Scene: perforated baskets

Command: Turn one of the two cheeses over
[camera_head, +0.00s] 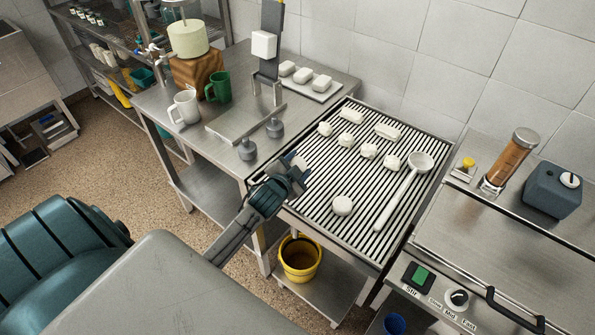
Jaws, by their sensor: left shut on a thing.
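My left gripper (299,168) is over the left edge of the slatted draining table (321,184). It is shut on a small pale thing, probably a cheese, mostly hidden by the fingers. A round white cheese (342,205) lies on the slats to the right of the gripper and apart from it. Several more white lumps, such as this one (368,150), stand on the slats toward the back. I cannot tell for sure which of these are the two cheeses. My right gripper is not in view.
A white ladle (397,193) lies across the slats on the right. Two grey weights (275,128), a green mug (218,88) and a white jug (185,107) stand on the steel table behind the gripper. A yellow bucket (300,259) is below. The front slats are clear.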

